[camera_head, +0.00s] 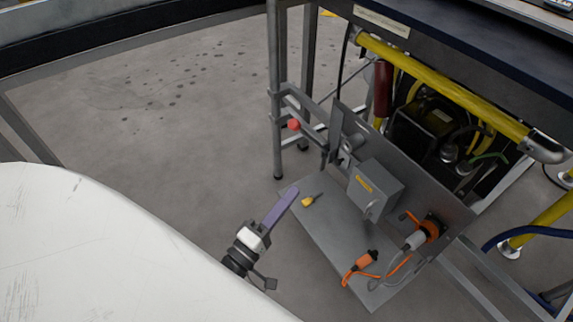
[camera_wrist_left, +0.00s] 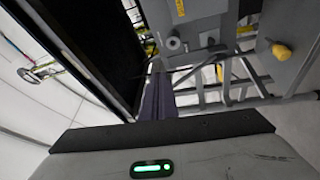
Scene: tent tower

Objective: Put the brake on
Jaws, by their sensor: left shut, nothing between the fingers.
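A lever with a red ball knob (camera_head: 293,125) stands out from the left end of the grey panel, beside the table leg. It is the only brake-like handle I can make out. My left gripper (camera_head: 281,206) has purple fingers, shut and empty, over the floor by the left edge of the grey shelf, below and apart from the red knob. In the left wrist view the purple fingers (camera_wrist_left: 157,97) are seen together, pointing toward the metal framework. The red knob cannot be made out there. My right gripper is not in view.
A grey box (camera_head: 375,187) and an orange socket (camera_head: 430,232) are on the upright panel. Open floor lies left of the table leg.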

